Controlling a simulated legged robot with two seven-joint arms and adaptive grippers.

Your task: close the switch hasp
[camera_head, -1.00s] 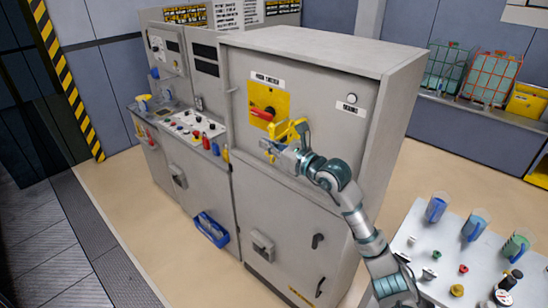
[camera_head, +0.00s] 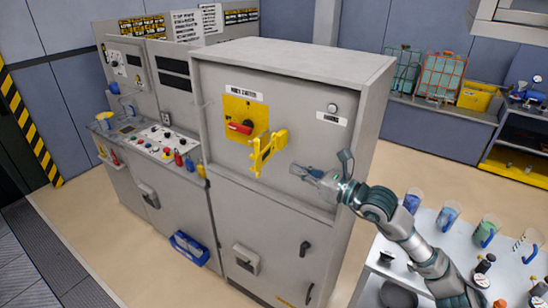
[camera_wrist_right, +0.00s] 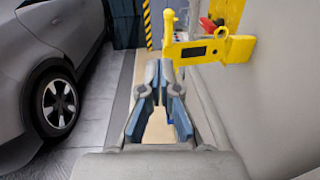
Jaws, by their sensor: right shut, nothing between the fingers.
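The yellow switch hasp (camera_head: 268,151) stands out from the lower right of the yellow switch plate (camera_head: 239,108) on the grey cabinet front. It is swung open, away from the plate. The red switch handle (camera_head: 240,128) lies about level on the plate. My right gripper (camera_head: 298,170) is to the right of the hasp and a little lower, apart from it in the head view. It is shut and empty. In the wrist view the hasp (camera_wrist_right: 203,48) is beyond and right of the gripper fingertips (camera_wrist_right: 160,66). My left gripper is out of view.
The cabinet door (camera_head: 295,150) is flat around the plate, with a round button (camera_head: 333,108) at upper right. A control panel (camera_head: 165,140) is to the left. A white table (camera_head: 440,255) with jugs and small parts stands at lower right, under my right arm.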

